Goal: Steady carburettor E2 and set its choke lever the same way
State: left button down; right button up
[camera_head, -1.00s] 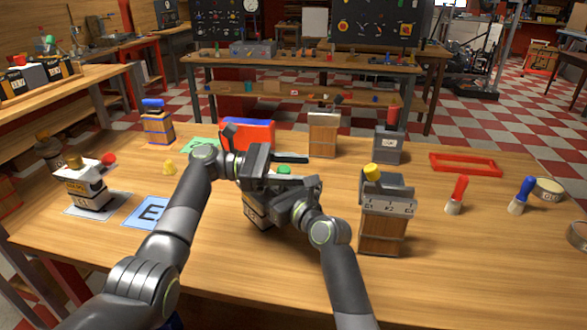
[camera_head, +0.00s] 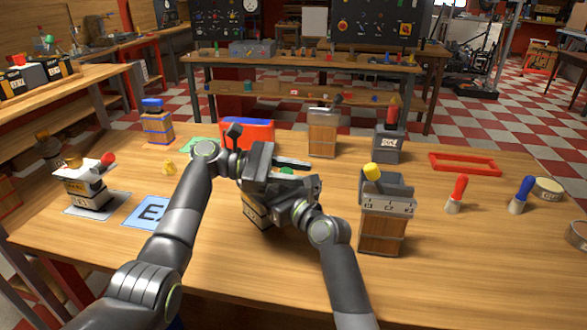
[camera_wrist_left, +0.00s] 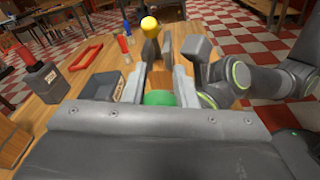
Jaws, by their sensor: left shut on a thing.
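Carburettor E2 (camera_head: 256,212) stands on the table in the middle, mostly hidden behind my arms. In the left wrist view, the green piece (camera_wrist_left: 158,98) lies between my left fingers. My left gripper (camera_head: 293,164) reaches over it from the left and is shut on the carburettor. My right gripper (camera_head: 287,193) is close beside it on the near side; its fingertips are hidden. Carburettor E1 (camera_head: 88,190) stands at the left with a red-knobbed lever (camera_head: 108,159) sticking out to the right.
A blue mat (camera_head: 148,212) marked E lies left of my grippers. A wooden-bodied block with a yellow knob (camera_head: 385,232) stands close on the right. Behind are a red and blue bin (camera_head: 262,132) and a wooden box (camera_head: 323,138).

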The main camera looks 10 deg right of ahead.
pick_arm(q)
jog(key=shift+s+d+f+m+t+y, duration=0.35)
jog(key=shift+s+f+m+y, duration=0.3)
jog(key=shift+y, duration=0.25)
jog(key=c, duration=1.1)
grip_release()
jog(key=shift+c, duration=0.2)
